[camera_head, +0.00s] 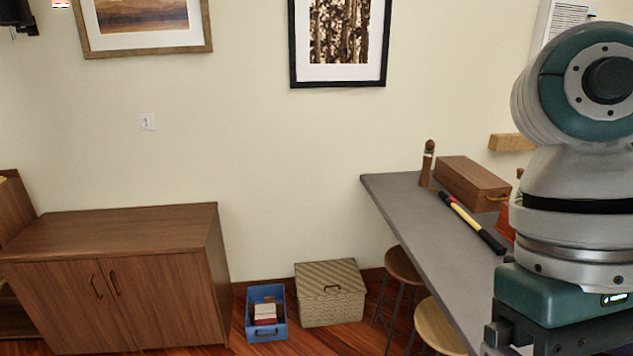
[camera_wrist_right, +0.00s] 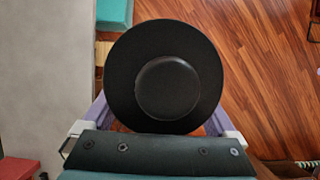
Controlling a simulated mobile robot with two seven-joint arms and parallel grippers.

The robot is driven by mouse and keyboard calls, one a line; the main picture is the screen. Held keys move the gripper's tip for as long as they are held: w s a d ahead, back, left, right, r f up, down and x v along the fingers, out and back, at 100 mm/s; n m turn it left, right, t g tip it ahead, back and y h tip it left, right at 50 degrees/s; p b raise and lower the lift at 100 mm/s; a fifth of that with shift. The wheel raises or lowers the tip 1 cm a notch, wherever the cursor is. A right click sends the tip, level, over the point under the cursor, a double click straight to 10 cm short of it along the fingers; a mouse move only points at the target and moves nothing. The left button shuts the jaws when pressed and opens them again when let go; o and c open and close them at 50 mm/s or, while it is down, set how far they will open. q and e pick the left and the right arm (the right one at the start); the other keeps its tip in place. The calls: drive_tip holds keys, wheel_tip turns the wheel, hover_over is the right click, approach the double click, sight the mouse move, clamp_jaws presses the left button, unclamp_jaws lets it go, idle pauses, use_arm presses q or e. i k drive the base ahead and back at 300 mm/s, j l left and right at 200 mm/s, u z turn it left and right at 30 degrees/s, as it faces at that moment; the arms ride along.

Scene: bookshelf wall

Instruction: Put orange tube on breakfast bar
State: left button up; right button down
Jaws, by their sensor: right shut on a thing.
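The breakfast bar (camera_head: 412,212) is the long grey counter along the right in the head view. A grey surface (camera_wrist_right: 45,90), apparently the same counter, fills the left of the right wrist view. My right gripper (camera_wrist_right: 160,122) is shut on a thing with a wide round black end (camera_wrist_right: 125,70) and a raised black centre. This end hides the rest of the held thing, so I cannot see whether its body is orange. The gripper appears to be beside the counter edge, over the wooden floor. My left gripper is not in view.
On the bar are a wooden box (camera_head: 473,184), a wooden mill (camera_head: 427,164), a black, yellow and red stick (camera_head: 472,222) and an orange-red thing partly behind my arm. Stools (camera_head: 404,268) stand beside the bar. A wicker box (camera_head: 329,295) and blue bin (camera_head: 252,322) are on the floor.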

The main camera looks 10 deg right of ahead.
sight(444, 212)
drive_tip(key=i+z, duration=0.15)
drive_tip(key=i, duration=0.6)
drive_tip(key=i+j+z, duration=0.15)
drive_tip(key=i, duration=0.65)
drive_tip(key=i+z, duration=0.25)
drive_tip(key=i, duration=0.55)
drive_tip(key=i+z, duration=0.3)
drive_tip(key=i, duration=0.55)
drive_tip(key=i+j+z, duration=0.15)
drive_tip(key=i+z, duration=0.2)
drive_tip(key=i+j+z, duration=0.35)
drive_tip(key=i, duration=0.2)
drive_tip(key=i+j+z, duration=0.35)
